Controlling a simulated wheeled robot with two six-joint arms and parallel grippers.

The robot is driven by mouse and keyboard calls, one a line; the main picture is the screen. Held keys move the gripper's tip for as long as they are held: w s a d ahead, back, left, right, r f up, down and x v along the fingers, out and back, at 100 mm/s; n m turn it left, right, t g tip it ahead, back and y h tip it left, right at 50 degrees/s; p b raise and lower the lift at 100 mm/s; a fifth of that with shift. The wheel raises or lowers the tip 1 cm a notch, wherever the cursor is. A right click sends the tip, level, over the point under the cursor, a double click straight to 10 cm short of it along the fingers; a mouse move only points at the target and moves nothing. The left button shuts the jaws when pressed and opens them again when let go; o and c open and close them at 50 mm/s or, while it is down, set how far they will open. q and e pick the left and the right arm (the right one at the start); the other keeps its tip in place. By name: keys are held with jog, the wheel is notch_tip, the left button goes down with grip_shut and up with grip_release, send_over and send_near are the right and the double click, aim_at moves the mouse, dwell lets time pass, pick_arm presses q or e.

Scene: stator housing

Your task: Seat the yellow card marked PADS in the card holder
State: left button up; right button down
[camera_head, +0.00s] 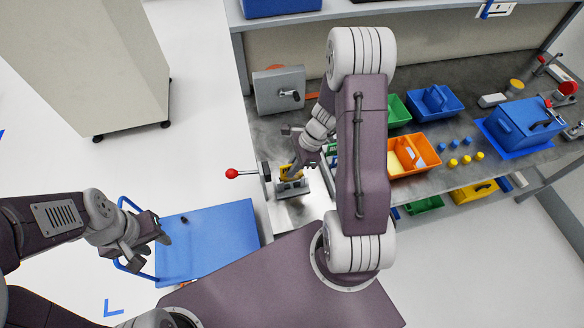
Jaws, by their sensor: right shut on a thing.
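The yellow card (287,171) shows as a small yellow patch at the bench's near left end, just above a small grey block that looks like the card holder (293,188). Its PADS marking is too small to read. My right gripper (292,166) reaches down over it and is shut on the card. The fingers partly hide the card, and I cannot tell whether it is in the holder's slot or just above it. My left gripper (152,242) is empty, its fingers apart, above the blue cart top.
A lever with a red knob (232,173) stands left of the holder. A grey box with a crank (279,91) is behind. Orange (428,151) and blue (436,103) bins stand right of my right arm. The blue cart (215,235) is at the lower left.

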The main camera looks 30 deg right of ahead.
jog(key=shift+f+b, duration=1.2)
jog(key=shift+f, duration=0.25)
jog(key=c, duration=1.5)
grip_release()
jog(key=shift+d+r, duration=0.1)
jog(key=shift+r, duration=0.15)
jog(key=shift+p+v, duration=2)
jog(key=shift+p, duration=0.15)
jog(key=w+v, duration=0.1)
jog(key=v, duration=0.8)
jog(key=shift+s, duration=0.45)
